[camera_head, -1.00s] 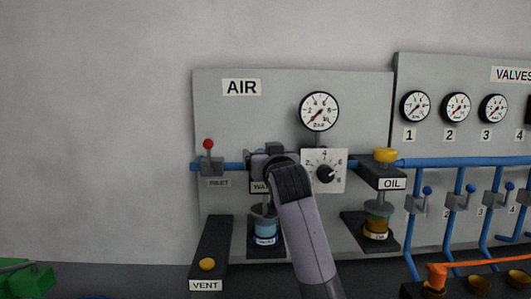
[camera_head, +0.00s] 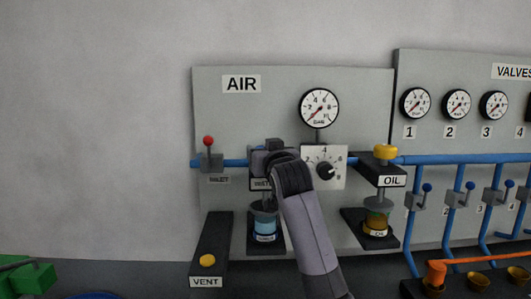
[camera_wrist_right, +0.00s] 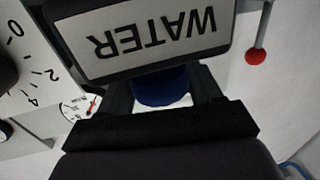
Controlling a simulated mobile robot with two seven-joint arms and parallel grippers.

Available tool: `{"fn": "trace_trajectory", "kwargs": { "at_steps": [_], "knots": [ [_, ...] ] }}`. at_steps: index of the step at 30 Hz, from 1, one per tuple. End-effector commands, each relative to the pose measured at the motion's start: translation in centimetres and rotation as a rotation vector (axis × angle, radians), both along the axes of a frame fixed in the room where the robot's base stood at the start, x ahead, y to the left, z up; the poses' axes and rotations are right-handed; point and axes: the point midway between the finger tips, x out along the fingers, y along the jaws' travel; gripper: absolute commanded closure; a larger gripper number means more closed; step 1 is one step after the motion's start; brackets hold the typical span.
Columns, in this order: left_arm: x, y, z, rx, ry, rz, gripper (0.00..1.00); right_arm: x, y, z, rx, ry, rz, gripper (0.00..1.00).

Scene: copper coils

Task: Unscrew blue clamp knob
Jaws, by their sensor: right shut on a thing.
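The blue clamp knob (camera_wrist_right: 162,88) is a dark blue round piece just below the WATER label in the right wrist view. My right gripper (camera_wrist_right: 163,96) is shut on it, one dark finger on each side. In the head view my right gripper (camera_head: 268,158) is at the blue air pipe above the water unit, and the knob is hidden behind my wrist. The WATER holder (camera_wrist_right: 150,40) also shows in the head view (camera_head: 262,184), partly covered by my arm. Its bowl with light blue liquid (camera_head: 265,227) stands below. My left gripper is out of view.
A red-tipped inlet lever (camera_head: 208,142) is left of my gripper. A black dial (camera_head: 325,170) and a pressure gauge (camera_head: 319,107) are close on the right. The OIL unit with a yellow knob (camera_head: 386,152) stands further right. A VENT button (camera_head: 207,260) is below left.

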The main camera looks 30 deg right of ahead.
Motion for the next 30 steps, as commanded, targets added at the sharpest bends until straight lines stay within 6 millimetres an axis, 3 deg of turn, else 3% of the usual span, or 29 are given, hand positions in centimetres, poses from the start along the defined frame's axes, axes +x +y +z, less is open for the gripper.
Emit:
{"fn": "trace_trajectory", "kwargs": {
  "at_steps": [30],
  "knots": [
    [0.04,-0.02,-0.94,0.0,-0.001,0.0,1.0,-0.01,-0.45,-0.16,-0.001,0.001,0.639,0.66]
  ]
}}
